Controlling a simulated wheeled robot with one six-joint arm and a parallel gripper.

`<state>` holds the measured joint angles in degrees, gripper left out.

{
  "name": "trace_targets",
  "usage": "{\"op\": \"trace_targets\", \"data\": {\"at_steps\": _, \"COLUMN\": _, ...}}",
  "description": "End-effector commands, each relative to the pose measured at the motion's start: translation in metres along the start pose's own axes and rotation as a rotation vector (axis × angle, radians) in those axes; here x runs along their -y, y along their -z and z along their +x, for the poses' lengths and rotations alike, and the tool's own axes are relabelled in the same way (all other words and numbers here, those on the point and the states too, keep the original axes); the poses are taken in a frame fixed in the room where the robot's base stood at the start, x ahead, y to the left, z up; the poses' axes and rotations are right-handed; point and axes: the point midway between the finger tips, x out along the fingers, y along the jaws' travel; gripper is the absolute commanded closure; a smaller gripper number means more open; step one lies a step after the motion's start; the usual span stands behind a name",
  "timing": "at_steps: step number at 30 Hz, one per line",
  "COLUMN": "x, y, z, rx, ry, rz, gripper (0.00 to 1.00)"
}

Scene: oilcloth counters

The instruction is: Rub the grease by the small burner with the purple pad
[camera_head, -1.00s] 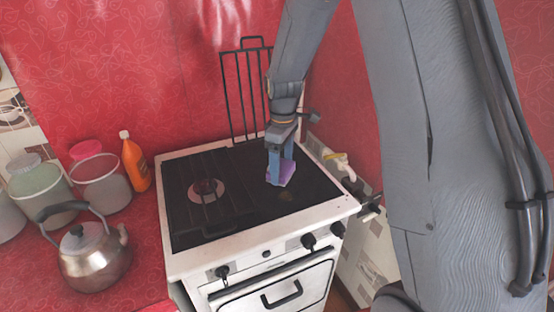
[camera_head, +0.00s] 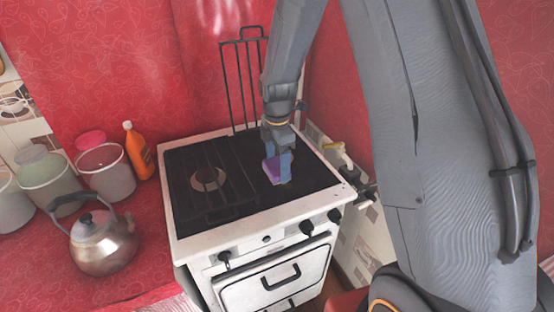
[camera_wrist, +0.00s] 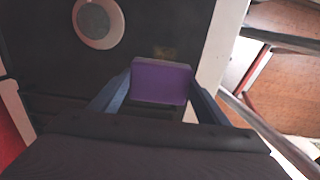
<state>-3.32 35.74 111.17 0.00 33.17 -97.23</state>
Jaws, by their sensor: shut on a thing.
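My gripper (camera_head: 277,168) is shut on the purple pad (camera_head: 271,170), low over the right part of the dark stove top. In the wrist view the pad (camera_wrist: 161,82) sits between the two blue-grey fingers. A small brownish grease patch (camera_wrist: 164,53) lies on the stove top just beyond the pad's far edge in that view. The round burner (camera_wrist: 98,24) is up and left of the patch; in the head view the burner (camera_head: 208,179) is left of my gripper. I cannot tell whether the pad touches the surface. In the head view the grease is not clearly visible now.
A black rack (camera_head: 243,85) stands upright at the stove's back. A metal kettle (camera_head: 103,240), an orange bottle (camera_head: 137,150) and tubs (camera_head: 104,170) stand on the red counter to the left. Knobs (camera_head: 307,227) line the stove's front.

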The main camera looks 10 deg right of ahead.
Motion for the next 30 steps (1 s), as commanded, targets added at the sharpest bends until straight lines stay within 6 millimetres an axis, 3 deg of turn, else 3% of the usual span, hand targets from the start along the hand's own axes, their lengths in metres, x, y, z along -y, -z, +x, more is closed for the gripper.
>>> {"op": "trace_targets", "data": {"at_steps": 16, "x": -0.001, "y": -0.001, "z": 0.057, "rx": 0.0, "ry": 0.0, "rz": 0.002, "gripper": 0.49}}
{"op": "trace_targets", "data": {"at_steps": 30, "x": 0.003, "y": -0.032, "z": 0.056, "rx": 0.001, "ry": -0.004, "rz": -0.013, "gripper": 0.52}}
